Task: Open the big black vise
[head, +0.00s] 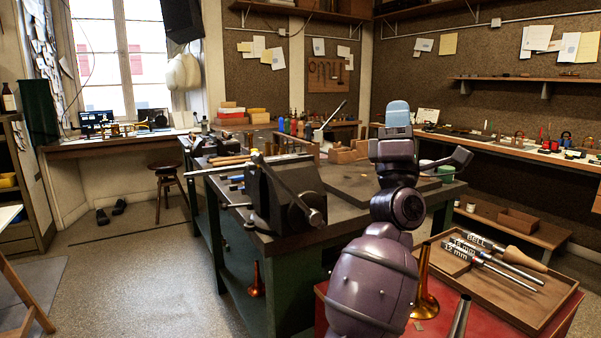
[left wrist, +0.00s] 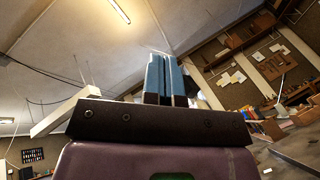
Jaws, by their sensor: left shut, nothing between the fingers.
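The big black vise (head: 285,197) sits on the near corner of the dark workbench, left of my left arm. Its screw end and handle (head: 306,211) face the lower right. I cannot tell from this angle how far apart its jaws are. My left gripper (head: 398,113) points upward, to the right of the vise and well apart from it. Its blue fingers are shut together with nothing between them; they also show in the left wrist view (left wrist: 166,79), against the ceiling and far wall. My right gripper is not in view.
The workbench (head: 345,205) holds tools and wooden blocks behind the vise. A wooden tray (head: 530,315) with labelled rods stands on a red surface at lower right. A brass bell (head: 425,290) stands beside my arm. A stool (head: 167,185) stands behind, left. The left floor has free room.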

